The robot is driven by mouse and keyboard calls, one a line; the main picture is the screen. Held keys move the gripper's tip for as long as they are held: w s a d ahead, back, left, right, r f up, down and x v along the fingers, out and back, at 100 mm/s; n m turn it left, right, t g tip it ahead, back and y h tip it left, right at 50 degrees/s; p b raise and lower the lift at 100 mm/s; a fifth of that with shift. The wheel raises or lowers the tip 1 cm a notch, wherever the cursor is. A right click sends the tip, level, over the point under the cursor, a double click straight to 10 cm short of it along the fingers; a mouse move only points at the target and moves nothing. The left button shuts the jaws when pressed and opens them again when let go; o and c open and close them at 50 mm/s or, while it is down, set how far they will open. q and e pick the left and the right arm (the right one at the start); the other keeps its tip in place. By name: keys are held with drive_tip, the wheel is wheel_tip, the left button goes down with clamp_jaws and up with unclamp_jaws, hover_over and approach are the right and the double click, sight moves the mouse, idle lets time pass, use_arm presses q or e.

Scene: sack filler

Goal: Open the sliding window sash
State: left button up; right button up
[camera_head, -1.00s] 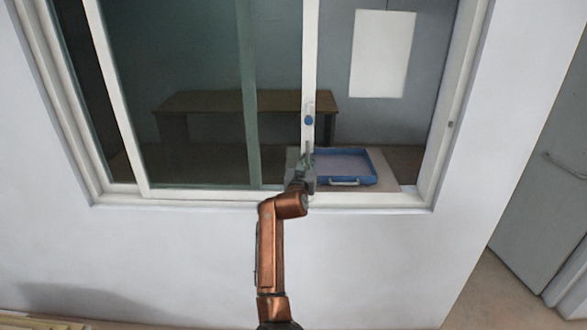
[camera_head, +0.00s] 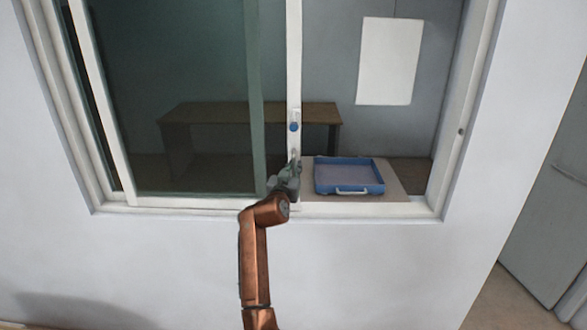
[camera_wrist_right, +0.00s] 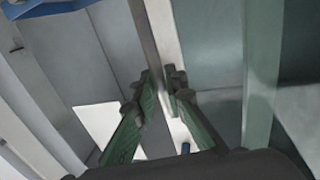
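The sliding sash shows as a white vertical stile (camera_head: 294,60) with a blue latch (camera_head: 294,127) and dark glass to its left. The sash stands left of the window frame's right side, leaving a wide opening. My right gripper (camera_head: 294,170) is at the lower stile, at its small upright handle. In the right wrist view, the green-padded fingers (camera_wrist_right: 161,82) come together on either side of the stile's handle, and the blue latch (camera_wrist_right: 185,148) shows below between them. The handle itself is mostly hidden by the fingers. My left gripper is out of view.
A blue tray (camera_head: 378,189) with a light handle rests on a board at the sill, in the opening right of the sash. A brown table (camera_head: 250,113) stands behind the glass. White wall surrounds the frame (camera_head: 370,208); a grey door is at far right.

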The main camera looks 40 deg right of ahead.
drive_tip(key=o, duration=0.4)
drive_tip(key=shift+c, duration=0.2)
drive_tip(key=shift+a, duration=0.15)
drive_tip(key=v, duration=1.1)
drive_tip(key=shift+s+a, duration=0.25)
drive_tip(key=shift+s, duration=0.05)
